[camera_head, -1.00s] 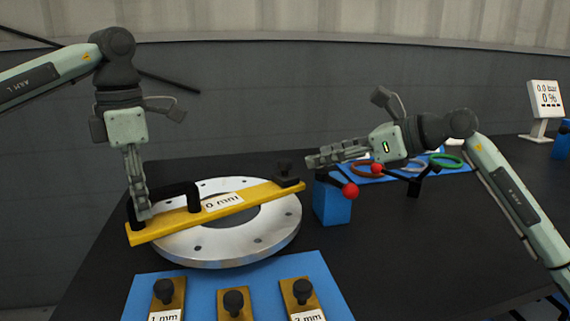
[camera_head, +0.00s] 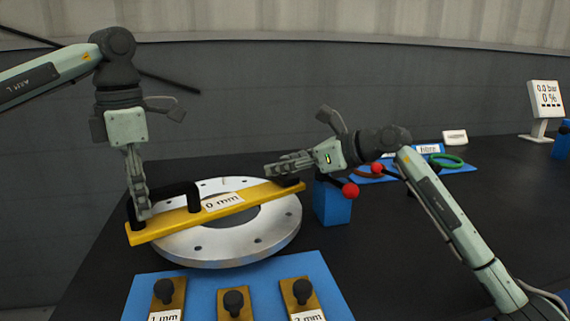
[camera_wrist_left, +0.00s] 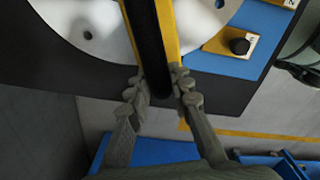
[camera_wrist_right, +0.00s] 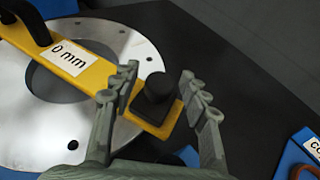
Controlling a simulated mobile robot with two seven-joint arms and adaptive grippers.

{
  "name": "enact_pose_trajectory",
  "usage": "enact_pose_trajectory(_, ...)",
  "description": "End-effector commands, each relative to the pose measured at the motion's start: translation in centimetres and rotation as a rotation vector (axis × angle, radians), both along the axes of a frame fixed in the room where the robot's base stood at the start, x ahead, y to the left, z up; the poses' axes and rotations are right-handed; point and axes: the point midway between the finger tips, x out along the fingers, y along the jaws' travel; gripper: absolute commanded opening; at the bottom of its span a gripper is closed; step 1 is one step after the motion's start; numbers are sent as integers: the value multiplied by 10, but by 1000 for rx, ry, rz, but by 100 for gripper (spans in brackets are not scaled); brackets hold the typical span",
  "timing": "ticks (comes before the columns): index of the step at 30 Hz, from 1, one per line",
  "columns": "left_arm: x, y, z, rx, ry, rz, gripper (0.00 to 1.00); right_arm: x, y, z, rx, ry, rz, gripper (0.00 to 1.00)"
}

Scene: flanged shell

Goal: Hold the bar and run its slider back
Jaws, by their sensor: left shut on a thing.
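The yellow bar (camera_head: 240,203) lies across the silver flange (camera_head: 275,238) and bears a "0 mm" label. My left gripper (camera_head: 141,208) is shut on the bar's black handle (camera_head: 180,189) at the left end; the left wrist view shows the fingers on both sides of the handle (camera_wrist_left: 146,45). The black slider knob (camera_wrist_right: 155,92) stands at the bar's right end. My right gripper (camera_wrist_right: 157,85) is open, with a finger on either side of the knob and a visible gap to the right finger. In the head view the right gripper (camera_head: 275,169) hides the knob.
A blue block (camera_head: 332,204) stands right of the flange, with red-ball levers (camera_head: 350,190) near my right arm. A blue mat (camera_head: 205,292) in front holds several brass gauges with black knobs. A blue tray with coloured rings (camera_head: 445,161) lies at the back right.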

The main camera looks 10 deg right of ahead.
Motion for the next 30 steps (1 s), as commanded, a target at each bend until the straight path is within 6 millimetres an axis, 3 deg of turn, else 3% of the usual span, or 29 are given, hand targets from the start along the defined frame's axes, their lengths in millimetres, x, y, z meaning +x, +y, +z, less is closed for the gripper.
enact_pose_trajectory(1,0,0,0,-1,-1,0,0,0,0,0,0,0,0,36)
enact_pose_trajectory(10,0,0,0,-1,-1,0,0,0,0,0,0,0,0,0)
enact_pose_trajectory(20,0,0,0,-1,-1,0,0,-2,4,0,-1,0,0,0)
enact_pose_trajectory(30,0,-1,0,-1,-1,-1,0,-25,58,1,-1,-1,4,0)
